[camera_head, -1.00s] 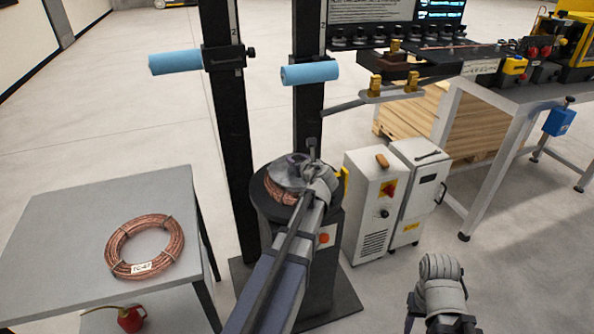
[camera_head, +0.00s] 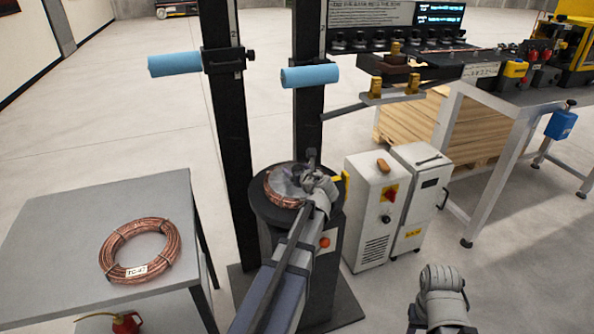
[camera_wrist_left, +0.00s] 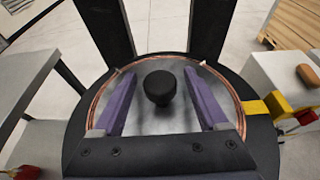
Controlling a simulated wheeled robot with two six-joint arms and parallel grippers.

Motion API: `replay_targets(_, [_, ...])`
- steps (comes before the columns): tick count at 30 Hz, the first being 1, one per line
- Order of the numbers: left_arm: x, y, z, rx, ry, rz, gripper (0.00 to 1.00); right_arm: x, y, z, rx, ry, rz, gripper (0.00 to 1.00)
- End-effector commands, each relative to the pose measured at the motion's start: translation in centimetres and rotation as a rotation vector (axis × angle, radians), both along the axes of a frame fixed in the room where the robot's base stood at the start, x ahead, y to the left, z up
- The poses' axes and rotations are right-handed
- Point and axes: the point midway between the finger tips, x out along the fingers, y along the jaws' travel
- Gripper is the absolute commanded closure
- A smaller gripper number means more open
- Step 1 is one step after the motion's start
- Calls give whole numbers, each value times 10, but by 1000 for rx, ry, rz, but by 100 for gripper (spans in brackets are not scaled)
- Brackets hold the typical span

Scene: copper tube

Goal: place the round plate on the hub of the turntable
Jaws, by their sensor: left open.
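The round plate (camera_head: 282,178) is a grey disc with a black knob (camera_wrist_left: 160,88) at its centre. It lies about level on the turntable (camera_head: 262,207), with the copper coil (camera_wrist_left: 97,100) showing around its rim. The hub is hidden under the plate, so I cannot tell how the plate seats on it. My left gripper (camera_wrist_left: 157,72) is open, with one purple finger on each side of the knob and a gap at both sides. In the head view the left gripper (camera_head: 302,172) is over the plate. My right gripper's jaws do not show.
A second copper coil (camera_head: 110,248) lies on the grey table (camera_head: 60,225) at left. Two black posts with blue rollers (camera_head: 310,75) stand behind the turntable. A white cabinet (camera_head: 368,215) stands close at its right. A red can (camera_head: 126,323) is below the table.

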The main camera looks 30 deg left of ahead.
Motion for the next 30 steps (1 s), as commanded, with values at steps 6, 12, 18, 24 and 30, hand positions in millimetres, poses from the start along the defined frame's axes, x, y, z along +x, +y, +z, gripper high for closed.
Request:
replay_targets(6, [0, 0, 4, 0, 0, 0, 24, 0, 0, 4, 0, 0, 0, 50])
replay_targets(12, [-22, -23, 17, 0, 0, -3, 24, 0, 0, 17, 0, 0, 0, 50])
replay_targets(18, [-47, -53, 31, 0, 0, -3, 24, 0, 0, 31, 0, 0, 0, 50])
replay_targets(24, [-65, -75, 41, 0, 0, -1, 24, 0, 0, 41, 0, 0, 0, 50])
replay_targets(30, [-73, -85, 44, 0, 0, 0, 24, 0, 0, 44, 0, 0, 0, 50])
